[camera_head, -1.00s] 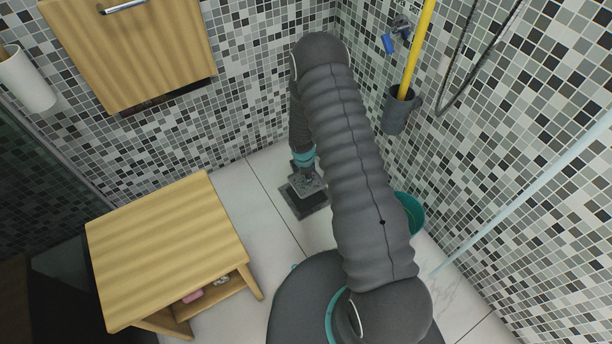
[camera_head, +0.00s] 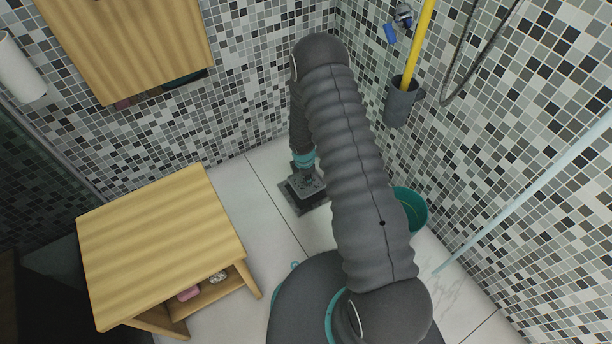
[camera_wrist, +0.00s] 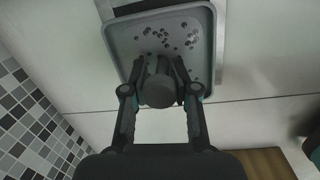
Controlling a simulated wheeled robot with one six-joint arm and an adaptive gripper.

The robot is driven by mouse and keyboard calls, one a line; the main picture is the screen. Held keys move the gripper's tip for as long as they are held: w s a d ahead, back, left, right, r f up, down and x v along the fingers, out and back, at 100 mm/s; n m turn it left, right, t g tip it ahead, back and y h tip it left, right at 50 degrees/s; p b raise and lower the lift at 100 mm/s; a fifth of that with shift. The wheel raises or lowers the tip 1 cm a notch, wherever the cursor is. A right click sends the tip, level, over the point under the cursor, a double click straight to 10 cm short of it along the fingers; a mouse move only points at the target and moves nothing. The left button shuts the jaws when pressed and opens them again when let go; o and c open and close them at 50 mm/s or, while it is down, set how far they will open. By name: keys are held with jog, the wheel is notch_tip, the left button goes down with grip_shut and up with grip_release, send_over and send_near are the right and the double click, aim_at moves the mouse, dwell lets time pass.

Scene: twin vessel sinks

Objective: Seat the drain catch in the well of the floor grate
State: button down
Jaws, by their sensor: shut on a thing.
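The drain catch (camera_wrist: 124,50) is a grey, square, shallow tray with round holes and a central knob. My gripper (camera_wrist: 160,75) is shut on the knob, which the fingers partly hide. The floor grate (camera_wrist: 232,45) shows in the wrist view as a metal edge beyond the right and upper sides of the catch. In the head view the grate (camera_head: 291,203) is a dark grey square on the floor, and the catch (camera_head: 308,187) is over it, below my gripper (camera_head: 306,173). The catch hides most of the well. I cannot tell whether the two touch.
A wooden bench (camera_head: 160,245) with items on its lower shelf stands at left. A teal bucket (camera_head: 412,207) is right of my arm. A grey holder (camera_head: 400,104) with a yellow pole is on the right wall. Pale floor tiles (camera_head: 262,215) are clear between bench and grate.

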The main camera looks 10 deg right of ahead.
aim_at(304, 186)
jog(key=shift+f+b, duration=0.6)
jog(key=shift+f, duration=0.5)
jog(key=shift+f+b, duration=1.15)
jog(key=shift+f, duration=0.4)
dwell(1.2)
jog(key=c, duration=0.8)
grip_release()
notch_tip(304, 186, up, 12)
jog(key=s, duration=0.1)
jog(key=shift+a, duration=0.45)
jog(key=shift+s, duration=0.1)
